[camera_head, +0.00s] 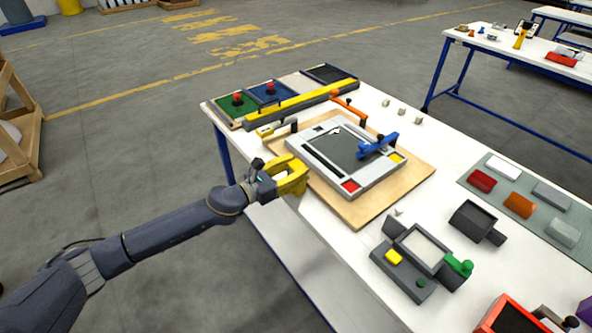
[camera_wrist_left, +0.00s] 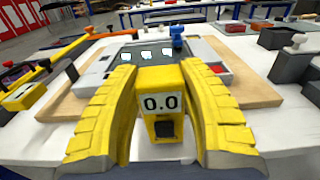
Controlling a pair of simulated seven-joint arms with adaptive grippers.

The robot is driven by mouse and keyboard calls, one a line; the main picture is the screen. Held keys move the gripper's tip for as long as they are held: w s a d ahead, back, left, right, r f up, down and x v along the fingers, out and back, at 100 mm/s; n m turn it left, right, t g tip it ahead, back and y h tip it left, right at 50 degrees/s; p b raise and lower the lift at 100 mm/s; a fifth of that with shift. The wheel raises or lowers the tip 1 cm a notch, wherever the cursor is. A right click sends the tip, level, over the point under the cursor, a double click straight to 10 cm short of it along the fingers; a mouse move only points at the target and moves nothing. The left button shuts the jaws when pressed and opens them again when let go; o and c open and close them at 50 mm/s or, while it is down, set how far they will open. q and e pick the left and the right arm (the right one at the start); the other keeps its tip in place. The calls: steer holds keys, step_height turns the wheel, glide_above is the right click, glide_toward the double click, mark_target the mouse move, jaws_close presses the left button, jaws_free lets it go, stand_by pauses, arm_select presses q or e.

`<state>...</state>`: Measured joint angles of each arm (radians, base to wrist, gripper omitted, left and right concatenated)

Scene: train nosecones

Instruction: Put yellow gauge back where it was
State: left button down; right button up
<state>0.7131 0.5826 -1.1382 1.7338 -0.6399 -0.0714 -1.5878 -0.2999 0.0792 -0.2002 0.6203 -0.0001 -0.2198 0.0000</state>
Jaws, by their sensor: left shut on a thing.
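The yellow gauge (camera_wrist_left: 162,103), with a white display reading 0.0 and a dark square below it, sits between the two yellow fingers of my left gripper in the left wrist view. My left gripper (camera_head: 297,180) is shut on it at the table's near-left edge, beside the wooden board (camera_head: 362,213). In the head view the gauge is hard to tell apart from the yellow fingers. The grey fixture (camera_head: 375,188), with a dark screen and a blue clamp (camera_head: 378,146), lies on the board just beyond the gripper. My right gripper is not in view.
A long yellow-and-grey bar (camera_head: 300,103) lies behind the board, with green and blue red-button panels beyond. A grey device with a green knob (camera_head: 459,265) stands at the front right. White table (camera_head: 330,240) shows bare between the board and the near edge.

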arm_select(q)
steer(key=shift+f, duration=0.45)
steer(key=shift+f, duration=0.15)
steer(key=c, duration=0.8)
jaws_free()
